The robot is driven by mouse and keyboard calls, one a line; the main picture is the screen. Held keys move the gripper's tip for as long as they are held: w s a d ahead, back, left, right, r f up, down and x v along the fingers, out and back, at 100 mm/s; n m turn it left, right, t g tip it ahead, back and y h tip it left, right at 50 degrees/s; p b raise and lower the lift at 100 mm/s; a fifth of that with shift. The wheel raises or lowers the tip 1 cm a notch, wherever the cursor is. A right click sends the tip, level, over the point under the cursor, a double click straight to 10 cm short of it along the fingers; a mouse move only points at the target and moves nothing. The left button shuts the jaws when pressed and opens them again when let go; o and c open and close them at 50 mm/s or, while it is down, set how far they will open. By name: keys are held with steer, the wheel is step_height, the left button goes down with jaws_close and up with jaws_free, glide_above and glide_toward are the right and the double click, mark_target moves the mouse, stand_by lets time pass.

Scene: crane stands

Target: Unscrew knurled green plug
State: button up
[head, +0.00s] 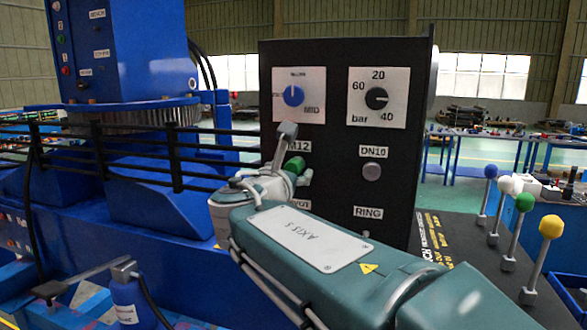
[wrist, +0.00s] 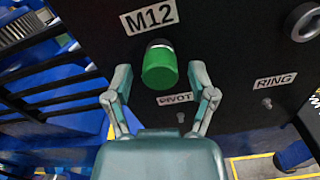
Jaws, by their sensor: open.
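The green plug (wrist: 160,68) sticks out of the black panel under the M12 label in the wrist view. It also shows in the head view (head: 294,165), partly hidden behind my arm. My gripper (wrist: 164,98) is open, with its two fingers apart to the left and right of the plug's lower end. I see no finger touching the plug. In the head view my gripper is mostly hidden by my own arm.
The black panel (head: 330,160) carries a blue knob (head: 293,95), a bar dial (head: 376,98) and a grey DN10 plug (head: 371,173). Black rails (head: 110,160) run left of the panel. Several ball-topped levers (head: 524,202) stand at the right.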

steer(key=m, duration=1.5)
stand_by(0.4)
jaws_close()
steer(key=shift+s, duration=0.1)
stand_by(0.4)
steer(key=shift+n, duration=2.4)
